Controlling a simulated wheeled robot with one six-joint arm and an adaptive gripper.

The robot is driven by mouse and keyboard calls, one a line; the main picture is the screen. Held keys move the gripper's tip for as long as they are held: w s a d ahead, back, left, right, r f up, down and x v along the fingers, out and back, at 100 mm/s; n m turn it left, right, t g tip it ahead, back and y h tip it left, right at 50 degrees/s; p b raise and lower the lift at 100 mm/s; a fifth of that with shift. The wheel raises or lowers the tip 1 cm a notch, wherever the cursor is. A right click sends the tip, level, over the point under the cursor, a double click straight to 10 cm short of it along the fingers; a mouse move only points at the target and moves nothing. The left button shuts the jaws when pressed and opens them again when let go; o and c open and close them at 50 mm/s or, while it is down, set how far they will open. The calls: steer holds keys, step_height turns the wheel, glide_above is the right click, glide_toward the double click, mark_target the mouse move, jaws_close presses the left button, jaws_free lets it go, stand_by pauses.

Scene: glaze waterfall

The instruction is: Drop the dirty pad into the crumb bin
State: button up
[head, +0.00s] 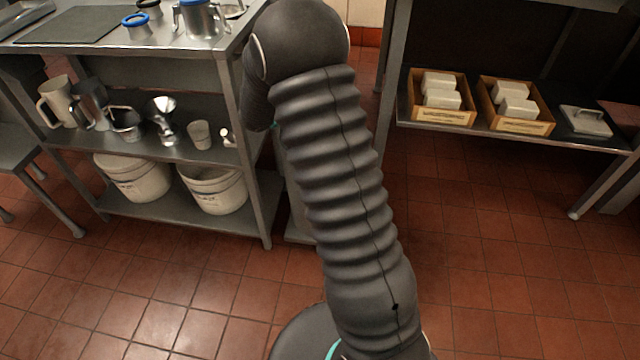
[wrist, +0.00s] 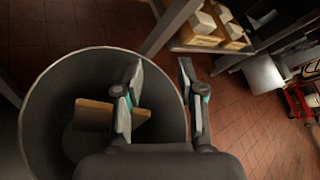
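In the wrist view, my gripper (wrist: 160,65) is open, its two fingers apart with nothing between them. Below it is the round grey crumb bin (wrist: 40,100), seen from above into its open mouth. The tan-brown pad (wrist: 92,110) shows inside the bin's outline, beyond the left finger, which covers part of it. I cannot tell whether the pad rests on the bottom. The right finger is over the right side of the rim. In the head view, my arm hides the gripper, and I cannot make out the bin or pad.
A steel shelf unit (head: 80,145) at left holds cups, jugs and two white buckets (head: 215,188). A shelf (head: 400,112) at right bears two wooden boxes (head: 440,115) of white blocks and a flat pad with a handle (head: 586,121). The red tile floor (head: 480,270) at right is clear.

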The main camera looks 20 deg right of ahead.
steer(key=v, duration=1.2)
steer(key=shift+f, duration=0.1)
steer(key=s+a+f+m+g+y, duration=0.1)
steer(key=s+f+m+g+y, duration=0.15)
steer(key=s+m, duration=0.5)
steer(key=s+a+f+m+g+y, duration=0.2)
steer(key=s+f+m+y, duration=0.1)
steer(key=s+m, duration=0.4)
steer(key=s+a+r+m+t+y, duration=0.2)
steer(key=s+r+m+y, duration=0.2)
steer(key=s+r+m, duration=0.3)
steer(key=s+a+r+m+t+y, duration=0.2)
steer(key=s+r+m, duration=0.4)
steer(key=s, duration=0.5)
steer(key=shift+s+a+r+m+t+y, duration=0.4)
steer(key=shift+m+t+y, duration=0.15)
steer(key=shift+m+y, duration=0.35)
